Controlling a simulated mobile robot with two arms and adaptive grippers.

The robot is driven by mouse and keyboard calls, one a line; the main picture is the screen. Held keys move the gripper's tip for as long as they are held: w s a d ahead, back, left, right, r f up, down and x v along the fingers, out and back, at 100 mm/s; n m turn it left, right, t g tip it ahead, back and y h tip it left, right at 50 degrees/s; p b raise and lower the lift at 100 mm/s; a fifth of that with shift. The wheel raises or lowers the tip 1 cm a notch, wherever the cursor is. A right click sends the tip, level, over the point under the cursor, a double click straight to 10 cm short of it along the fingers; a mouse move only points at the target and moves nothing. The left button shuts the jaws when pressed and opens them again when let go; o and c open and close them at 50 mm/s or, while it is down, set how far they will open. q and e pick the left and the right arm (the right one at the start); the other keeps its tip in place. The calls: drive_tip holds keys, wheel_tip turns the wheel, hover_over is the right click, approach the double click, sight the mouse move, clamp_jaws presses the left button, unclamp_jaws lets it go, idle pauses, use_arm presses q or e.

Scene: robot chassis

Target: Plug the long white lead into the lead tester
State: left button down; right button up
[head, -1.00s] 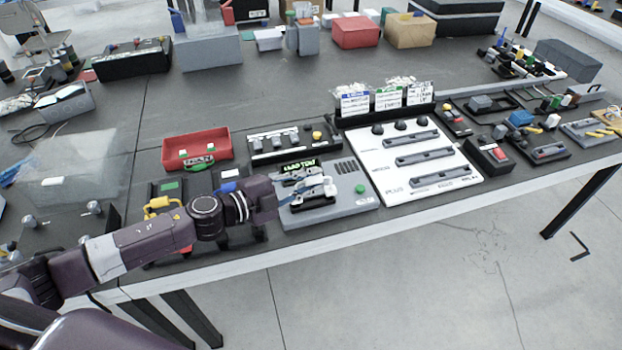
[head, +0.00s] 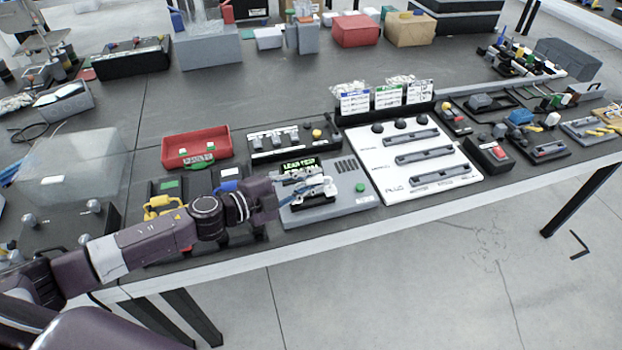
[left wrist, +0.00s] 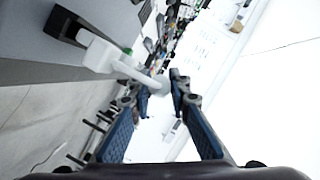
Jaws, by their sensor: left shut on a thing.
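The lead tester (head: 347,201) is a grey box at the table's front edge, with a lit green display (head: 299,166) and a green button. My left gripper (head: 318,188) is low over its left half and hides part of its top. In the left wrist view, the fingers (left wrist: 161,84) are shut on the white lead (left wrist: 132,70). The lead's white plug (left wrist: 99,53) sticks out beyond the fingertips, right against a black socket block (left wrist: 64,22). I cannot tell how deep the plug sits. My right gripper is not in view.
A white panel (head: 375,172) with black knobs and slots lies right of the tester. A black strip (head: 268,155) with switches and a red tray (head: 170,152) lie behind. A yellow-handled thing (head: 160,203) is beside my left arm. The middle of the table is clear.

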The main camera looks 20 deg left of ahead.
use_arm(q)
drive_tip(key=shift+f+b, duration=0.65)
drive_tip(key=shift+f, duration=0.25)
drive_tip(key=shift+f, duration=0.35)
drive_tip(key=c, duration=1.7)
unclamp_jaws()
drive_tip(key=shift+r, duration=0.1)
drive_tip(key=shift+c, duration=0.2)
drive_tip(key=v, duration=1.2)
drive_tip(key=shift+r, duration=0.1)
